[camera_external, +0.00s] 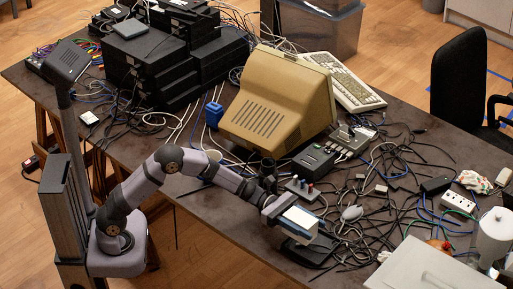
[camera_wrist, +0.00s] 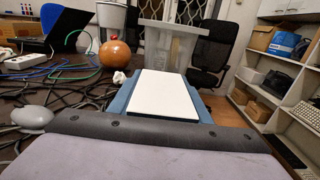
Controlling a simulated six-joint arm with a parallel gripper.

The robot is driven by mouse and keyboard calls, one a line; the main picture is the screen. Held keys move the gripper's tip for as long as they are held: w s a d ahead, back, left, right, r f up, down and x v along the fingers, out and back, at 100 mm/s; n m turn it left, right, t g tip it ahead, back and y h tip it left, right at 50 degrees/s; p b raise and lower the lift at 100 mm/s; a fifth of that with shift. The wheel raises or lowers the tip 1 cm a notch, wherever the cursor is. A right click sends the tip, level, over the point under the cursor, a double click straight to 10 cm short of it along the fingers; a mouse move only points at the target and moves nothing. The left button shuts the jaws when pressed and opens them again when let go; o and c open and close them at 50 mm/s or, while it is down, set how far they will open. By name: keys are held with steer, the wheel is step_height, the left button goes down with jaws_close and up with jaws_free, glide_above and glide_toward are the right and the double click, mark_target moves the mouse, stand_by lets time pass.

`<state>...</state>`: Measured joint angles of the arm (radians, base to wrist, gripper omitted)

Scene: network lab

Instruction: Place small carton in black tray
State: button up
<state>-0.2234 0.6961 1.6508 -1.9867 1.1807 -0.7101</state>
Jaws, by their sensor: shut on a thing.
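My gripper (camera_external: 303,236) is at the end of my arm, low over the front edge of the table. A block with a white top and blue sides shows at the arm's end, and in the wrist view (camera_wrist: 165,94) it fills the middle. I cannot make out the small carton's outline apart from this block, and the fingertips are hidden. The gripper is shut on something. The black tray (camera_external: 306,253) shows as a dark, low shape directly beneath the gripper. Whether the held thing touches the tray is hidden.
Tangled cables (camera_external: 385,165) cover the table right of the gripper. A beige monitor (camera_external: 265,115) stands behind. A dark box (camera_external: 317,161) and a grey bulb (camera_external: 351,213) are near the arm. A white pot (camera_external: 494,237) stands at the far right.

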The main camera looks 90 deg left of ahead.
steer(key=shift+f, duration=1.75)
steer(key=shift+f+b, duration=0.4)
steer(key=shift+b, duration=0.1)
steer(key=o, duration=1.1)
steer(key=shift+o, duration=0.2)
steer(key=shift+r, duration=0.15)
